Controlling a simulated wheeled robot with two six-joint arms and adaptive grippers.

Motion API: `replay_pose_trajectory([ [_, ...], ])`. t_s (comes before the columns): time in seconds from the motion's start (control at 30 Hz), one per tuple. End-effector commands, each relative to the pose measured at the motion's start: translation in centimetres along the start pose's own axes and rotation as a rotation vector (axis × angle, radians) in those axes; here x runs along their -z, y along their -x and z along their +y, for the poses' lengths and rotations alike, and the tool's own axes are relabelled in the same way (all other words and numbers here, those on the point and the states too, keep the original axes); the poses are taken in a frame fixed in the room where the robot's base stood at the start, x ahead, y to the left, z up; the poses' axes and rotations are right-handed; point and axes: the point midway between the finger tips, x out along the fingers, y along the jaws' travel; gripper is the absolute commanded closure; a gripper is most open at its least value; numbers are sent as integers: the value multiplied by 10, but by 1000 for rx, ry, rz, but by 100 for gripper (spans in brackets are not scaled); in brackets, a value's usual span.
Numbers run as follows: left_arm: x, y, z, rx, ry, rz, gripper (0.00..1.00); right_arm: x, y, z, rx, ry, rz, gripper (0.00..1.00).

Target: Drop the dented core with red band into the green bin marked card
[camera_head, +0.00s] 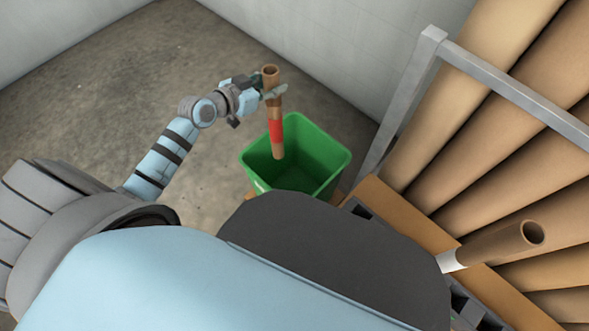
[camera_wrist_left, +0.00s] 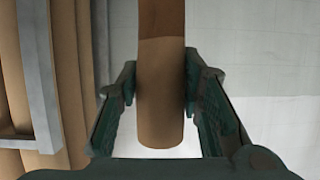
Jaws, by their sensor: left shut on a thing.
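The core with the red band (camera_head: 276,131) is a brown cardboard tube, held near upright above the green bin (camera_head: 332,178). Its lower end shows against the bin's opening. My left gripper (camera_head: 273,92) is shut on the core near its upper end. In the left wrist view the core (camera_wrist_left: 161,90) stands between the two fingers of my left gripper (camera_wrist_left: 161,88). I cannot make out the dent. The bin's card marking is not readable here. My right gripper is not in view.
Large brown rolls (camera_head: 500,110) lie in a rack with a grey metal frame (camera_head: 510,92) at the right. Another core (camera_head: 500,243) with a white band sticks up at the lower right. Pale walls stand behind the bin; bare concrete floor (camera_head: 110,90) lies at the left.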

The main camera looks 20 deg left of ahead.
Motion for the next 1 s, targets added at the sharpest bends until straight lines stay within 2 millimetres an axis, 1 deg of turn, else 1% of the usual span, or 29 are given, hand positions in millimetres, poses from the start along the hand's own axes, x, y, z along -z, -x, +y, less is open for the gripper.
replay_pose_trajectory([
  [0.03, -23, -16, 6, 17, 18, 1, 100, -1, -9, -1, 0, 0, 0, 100],
  [0.1, -46, -33, 14, 39, 24, 1, 100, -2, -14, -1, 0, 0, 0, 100],
  [0.2, -68, -50, 27, 54, 26, 2, 100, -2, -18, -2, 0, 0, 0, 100],
  [0.3, -78, -58, 34, 58, 24, 4, 100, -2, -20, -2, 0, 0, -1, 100],
  [0.43, -90, -63, 36, 59, 22, 3, 100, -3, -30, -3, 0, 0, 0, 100],
  [0.7, -128, -79, 35, 59, 24, 3, 100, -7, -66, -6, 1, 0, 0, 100],
  [0.8, -135, -81, 35, 59, 24, 4, 100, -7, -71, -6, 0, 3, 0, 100],
  [1.0, -133, -81, 35, 59, 23, 4, 100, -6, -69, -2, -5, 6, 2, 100],
])
